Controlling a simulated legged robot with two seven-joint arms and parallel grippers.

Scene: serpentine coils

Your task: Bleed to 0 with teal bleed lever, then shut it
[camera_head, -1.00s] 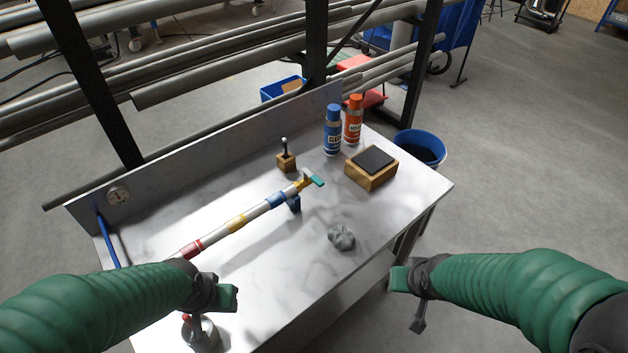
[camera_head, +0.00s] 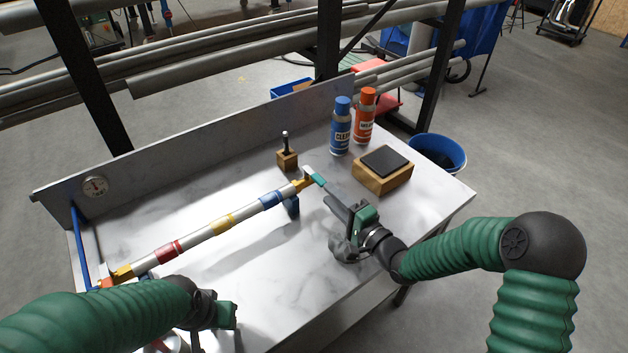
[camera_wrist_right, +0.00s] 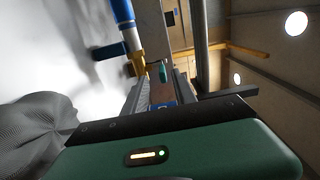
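The teal bleed lever (camera_head: 315,178) sits at the far right end of a banded pipe (camera_head: 222,226), beside a yellow fitting (camera_head: 302,184). In the right wrist view the teal lever (camera_wrist_right: 162,72) shows beyond and between my fingertips. My right gripper (camera_head: 332,199) points at the lever from its lower right; its fingers (camera_wrist_right: 161,92) look apart with nothing between them. I cannot tell whether they touch the lever. A round gauge (camera_head: 96,187) is on the back panel at left; its reading is too small to tell. My left gripper (camera_head: 226,314) is at the lower left, its fingers unclear.
A grey crumpled lump (camera_head: 346,246) lies under my right gripper. A wooden block with a dark pad (camera_head: 383,171), blue bottle (camera_head: 340,128), orange bottle (camera_head: 365,117) and small wooden stand (camera_head: 287,160) are behind. The bench middle (camera_head: 255,260) is clear.

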